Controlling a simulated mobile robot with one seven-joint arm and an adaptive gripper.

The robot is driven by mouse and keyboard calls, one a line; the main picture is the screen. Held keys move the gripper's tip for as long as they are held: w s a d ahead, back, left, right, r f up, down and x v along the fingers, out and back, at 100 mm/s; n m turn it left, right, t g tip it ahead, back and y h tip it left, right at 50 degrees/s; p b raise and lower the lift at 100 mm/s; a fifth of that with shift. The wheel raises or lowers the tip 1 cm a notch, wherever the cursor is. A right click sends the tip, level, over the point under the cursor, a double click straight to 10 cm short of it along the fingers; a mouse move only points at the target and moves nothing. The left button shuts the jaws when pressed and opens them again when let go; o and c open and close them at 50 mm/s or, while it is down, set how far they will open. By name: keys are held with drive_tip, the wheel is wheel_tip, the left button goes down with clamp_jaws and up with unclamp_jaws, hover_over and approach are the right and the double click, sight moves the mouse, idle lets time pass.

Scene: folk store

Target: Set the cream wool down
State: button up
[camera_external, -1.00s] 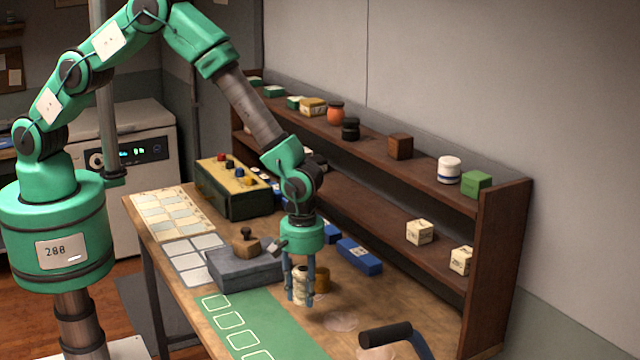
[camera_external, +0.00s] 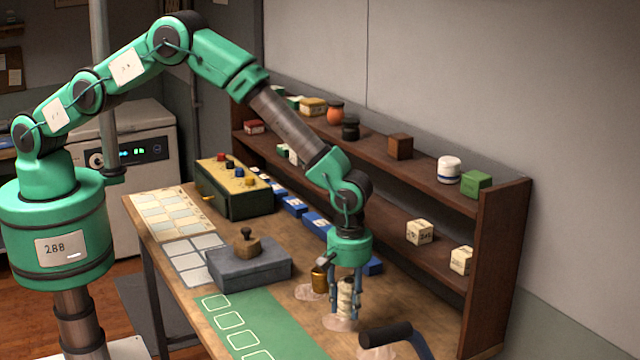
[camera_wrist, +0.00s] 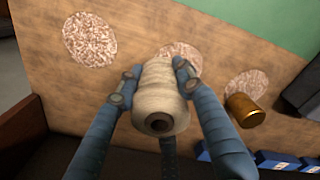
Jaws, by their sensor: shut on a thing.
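The cream wool (camera_external: 345,300) is a pale wound cone, held upright between the fingers of my gripper (camera_external: 345,312). In the wrist view the wool (camera_wrist: 158,90) has a dark hole in its near end, and the fingers of my gripper (camera_wrist: 152,82) press on both sides. It is over or on a pale speckled round patch (camera_external: 338,324) on the wooden table, the middle one of three in the wrist view (camera_wrist: 182,52). I cannot tell whether its lower end touches the patch.
A brass cylinder (camera_external: 319,280) stands close left of the wool, at another round patch (camera_external: 308,293). A third patch (camera_wrist: 90,40) is bare. A grey block (camera_external: 248,268), blue boxes (camera_external: 373,266), a black-handled tool (camera_external: 386,335) and the shelf (camera_external: 495,240) surround the area.

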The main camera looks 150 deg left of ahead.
drive_tip(key=shift+w+a+f, duration=0.2)
drive_tip(key=shift+w+a, duration=1.35)
drive_tip(key=shift+w, duration=0.25)
drive_tip(key=shift+f+p, duration=0.35)
drive_tip(key=shift+f, duration=1.4)
drive_tip(key=shift+f, duration=0.1)
drive_tip(key=o, duration=0.9)
drive_tip(key=shift+r+b, duration=0.45)
drive_tip(key=shift+r, duration=5.65)
